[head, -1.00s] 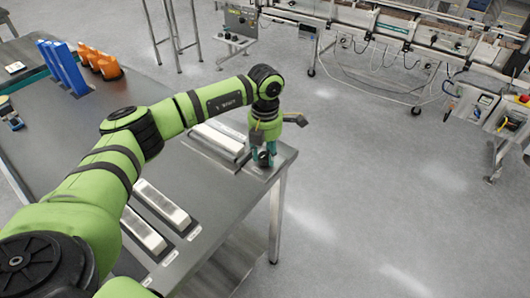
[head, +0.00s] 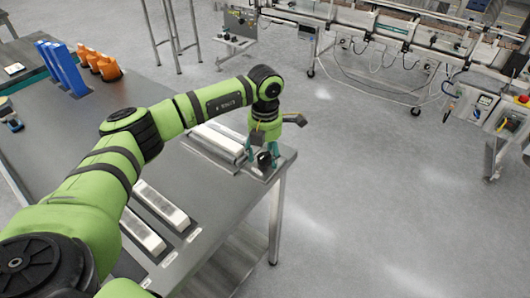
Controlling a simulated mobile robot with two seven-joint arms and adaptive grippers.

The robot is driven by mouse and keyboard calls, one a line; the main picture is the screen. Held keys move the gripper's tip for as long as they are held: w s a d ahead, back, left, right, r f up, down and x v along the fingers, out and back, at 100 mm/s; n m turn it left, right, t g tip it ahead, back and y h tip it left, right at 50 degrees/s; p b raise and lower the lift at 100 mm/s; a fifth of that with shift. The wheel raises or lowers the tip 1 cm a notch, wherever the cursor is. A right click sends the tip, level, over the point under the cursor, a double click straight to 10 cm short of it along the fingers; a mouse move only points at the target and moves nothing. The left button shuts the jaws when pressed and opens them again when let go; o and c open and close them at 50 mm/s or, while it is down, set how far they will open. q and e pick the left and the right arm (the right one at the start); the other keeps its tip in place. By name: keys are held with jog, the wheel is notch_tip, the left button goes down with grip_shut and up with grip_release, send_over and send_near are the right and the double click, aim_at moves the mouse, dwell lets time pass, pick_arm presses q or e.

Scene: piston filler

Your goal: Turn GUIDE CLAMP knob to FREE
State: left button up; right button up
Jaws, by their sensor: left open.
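My left gripper (head: 263,157) points down over the far right corner of the steel table (head: 95,140). Its teal fingers are open, one on each side of a small black knob (head: 264,160). I cannot tell whether the fingers touch it. The knob stands on a flat plate at the table's corner; its marking is too small to read, so its setting cannot be told. My right gripper is not in view.
Long silvery bars (head: 161,205) lie on the table with small labels beside them. Blue holders (head: 65,68) and orange holders (head: 98,64) stand at the back left. A conveyor machine (head: 400,35) stands across the clear grey floor.

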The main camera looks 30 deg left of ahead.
aim_at(265, 157)
pick_arm(q)
notch_tip(265, 157, up, 12)
dwell(0.5)
dwell(0.3)
